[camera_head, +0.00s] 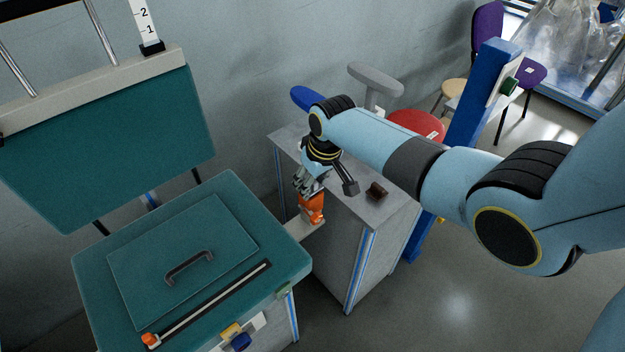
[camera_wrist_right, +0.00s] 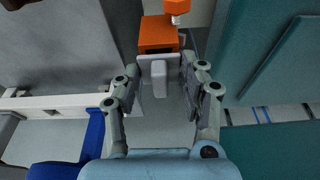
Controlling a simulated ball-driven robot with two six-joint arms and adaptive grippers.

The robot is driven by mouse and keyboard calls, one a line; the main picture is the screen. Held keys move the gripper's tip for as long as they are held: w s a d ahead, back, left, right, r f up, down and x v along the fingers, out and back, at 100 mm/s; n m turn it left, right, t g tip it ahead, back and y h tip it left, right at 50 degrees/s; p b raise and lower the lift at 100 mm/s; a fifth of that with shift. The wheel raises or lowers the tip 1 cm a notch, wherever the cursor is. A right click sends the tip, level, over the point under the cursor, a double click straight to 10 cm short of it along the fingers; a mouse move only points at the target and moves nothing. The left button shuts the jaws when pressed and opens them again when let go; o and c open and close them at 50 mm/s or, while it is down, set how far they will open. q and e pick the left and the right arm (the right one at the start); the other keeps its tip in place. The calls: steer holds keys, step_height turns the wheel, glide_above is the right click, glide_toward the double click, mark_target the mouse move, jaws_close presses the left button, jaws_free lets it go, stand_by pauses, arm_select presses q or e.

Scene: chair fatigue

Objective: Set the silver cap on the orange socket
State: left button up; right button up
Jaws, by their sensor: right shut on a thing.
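My right gripper (camera_head: 306,188) reaches down beside the grey cabinet, just above the orange socket (camera_head: 312,209). In the right wrist view its two fingers (camera_wrist_right: 165,88) close on a light grey piece, the silver cap (camera_wrist_right: 160,80). In the head view the fingers hide the cap. The orange socket also shows in the wrist view (camera_wrist_right: 158,34), just beyond the cap; the two look very close, and I cannot tell whether they touch. My left gripper is not in view.
The teal seat (camera_head: 235,215) and backrest (camera_head: 120,150) are at left. A blue post (camera_head: 470,110) stands at right. Open floor lies at lower right.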

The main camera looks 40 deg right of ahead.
steer(key=shift+f+b, duration=0.45)
steer(key=shift+f, duration=0.2)
steer(key=o, duration=1.1)
steer(key=shift+o, duration=0.2)
steer(key=shift+r, duration=0.1)
steer(key=v, duration=1.1)
steer(key=shift+r, duration=0.4)
steer(key=shift+s, duration=0.1)
